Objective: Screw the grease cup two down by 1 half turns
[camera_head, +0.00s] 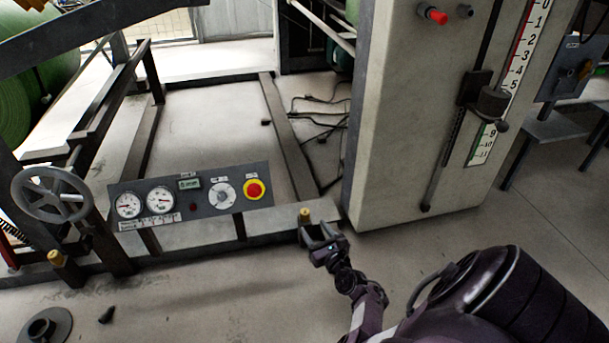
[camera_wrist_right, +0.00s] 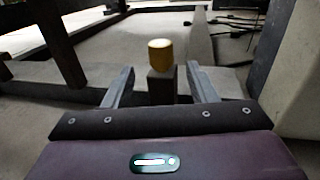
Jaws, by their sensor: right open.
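A small yellow-brass grease cup (camera_head: 305,213) stands upright on a short dark post at the right front corner of the floor frame. In the right wrist view the same cup (camera_wrist_right: 160,55) sits on its post (camera_wrist_right: 161,86), centred between the finger lines. My right gripper (camera_head: 318,238) is open, with its two fingers (camera_wrist_right: 160,88) apart on either side of the post and clear of the cup. Another yellow cup (camera_head: 56,257) sits on a post at the left, below the handwheel. I cannot read which cup is numbered two. My left gripper is not in view.
A grey control panel (camera_head: 190,197) with gauges and a red-yellow stop button stands left of the cup. A grey handwheel (camera_head: 52,194) is at far left. A tall pale column (camera_head: 400,120) rises close on the right. Cables (camera_head: 318,110) lie behind.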

